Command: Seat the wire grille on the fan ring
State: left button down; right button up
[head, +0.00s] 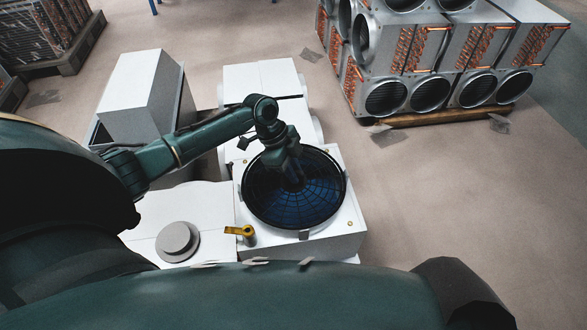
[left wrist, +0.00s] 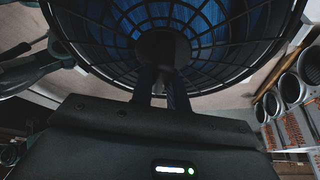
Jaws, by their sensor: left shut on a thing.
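The wire grille (head: 262,208) is a black round cage of rings and spokes with a solid hub. It lies over the round fan opening in the top of a white housing (head: 327,248). Blue shows through its wires. My left gripper (head: 292,183) comes from above and is shut on the grille at its hub. In the left wrist view the grille (left wrist: 112,52) fills the top, with the gripper fingers (left wrist: 163,85) at the hub. The fan ring is mostly hidden under the grille; I cannot tell whether the rim touches it. My right gripper is not in view.
A yellow handle (head: 239,230) stands at the housing's left front corner. A grey round cap (head: 177,241) sits on the white surface to the left. A tall white box (head: 140,95) stands behind my left arm.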

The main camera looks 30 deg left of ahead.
pick_arm(q)
jog(key=c, duration=1.3)
grip_release()
jog(key=shift+o, duration=0.6)
jog(key=o, duration=0.7)
jog(key=shift+o, duration=0.3)
jog(key=o, duration=0.3)
jog(key=shift+o, duration=0.6)
